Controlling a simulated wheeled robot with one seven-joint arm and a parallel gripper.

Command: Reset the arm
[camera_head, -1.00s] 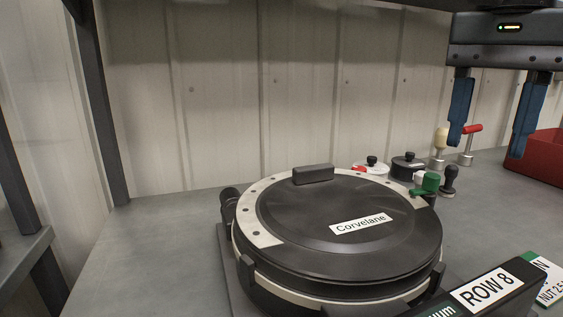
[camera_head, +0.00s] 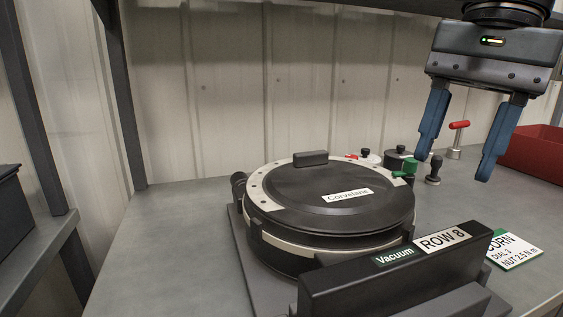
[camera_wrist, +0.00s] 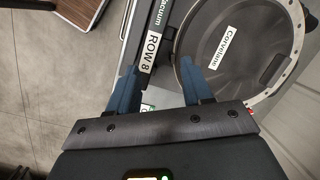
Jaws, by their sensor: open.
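My gripper (camera_head: 468,140) hangs at the upper right in the head view, its two blue fingers spread apart with nothing between them. It is above the bench, to the right of the round black seed meter (camera_head: 300,205) with the "Corvelane" label. In the wrist view the open fingers (camera_wrist: 163,88) show over the edge of the seed meter (camera_wrist: 240,30), apart from it. The black "Vacuum ROW 8" block (camera_head: 395,270) stands in front of the meter.
A red bin (camera_head: 535,150) stands at the right. A red-handled tool (camera_head: 457,138), a black knob-topped tool (camera_head: 434,170) and a green piece (camera_head: 405,168) are behind the meter. A "CORN" card (camera_head: 513,250) lies at right front. The bench's left part is clear.

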